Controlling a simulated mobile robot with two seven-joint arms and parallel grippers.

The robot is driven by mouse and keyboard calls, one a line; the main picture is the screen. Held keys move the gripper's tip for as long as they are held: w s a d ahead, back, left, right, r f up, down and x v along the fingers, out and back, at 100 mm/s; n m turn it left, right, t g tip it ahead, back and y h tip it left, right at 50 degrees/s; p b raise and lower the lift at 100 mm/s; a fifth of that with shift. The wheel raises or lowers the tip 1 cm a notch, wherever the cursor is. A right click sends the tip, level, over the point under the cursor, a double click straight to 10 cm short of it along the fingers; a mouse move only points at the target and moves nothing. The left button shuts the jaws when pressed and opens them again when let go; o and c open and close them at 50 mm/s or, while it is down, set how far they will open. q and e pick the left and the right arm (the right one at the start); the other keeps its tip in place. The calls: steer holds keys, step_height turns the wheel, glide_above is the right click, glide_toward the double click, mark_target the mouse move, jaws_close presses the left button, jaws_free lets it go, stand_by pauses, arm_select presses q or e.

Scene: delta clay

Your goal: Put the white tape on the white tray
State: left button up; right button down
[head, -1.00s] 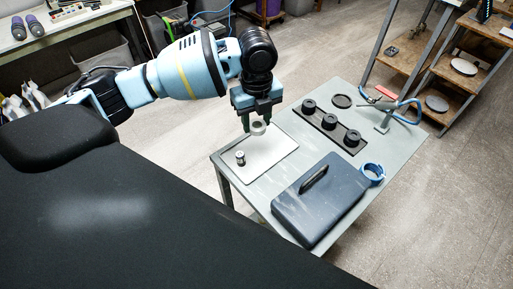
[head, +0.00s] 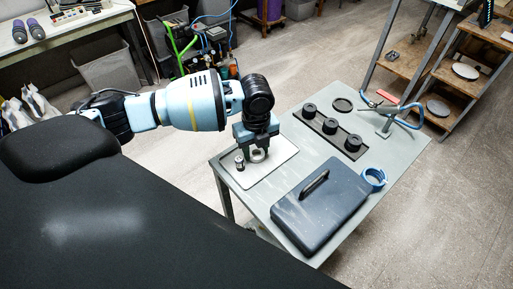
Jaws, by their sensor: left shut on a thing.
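The white tape (head: 258,155) is a small pale ring low over the white tray. My left gripper (head: 251,153) points down and is shut on it; I cannot tell whether the tape touches the tray. The white tray (head: 282,147) is a flat, pale sheet with rounded corners at the left end of the grey table. A small metal cylinder (head: 239,163) stands on the tray just left of the tape. My right gripper is not in view.
Shelves (head: 450,85) stand behind at the right.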

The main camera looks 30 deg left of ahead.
mark_target(256, 152)
arm_select(q)
steer(key=shift+f, duration=0.2)
steer(key=o, duration=0.7)
steer(key=shift+c, duration=0.2)
step_height(256, 152, up, 12)
steer(key=p, duration=0.1)
steer(key=shift+r, duration=0.2)
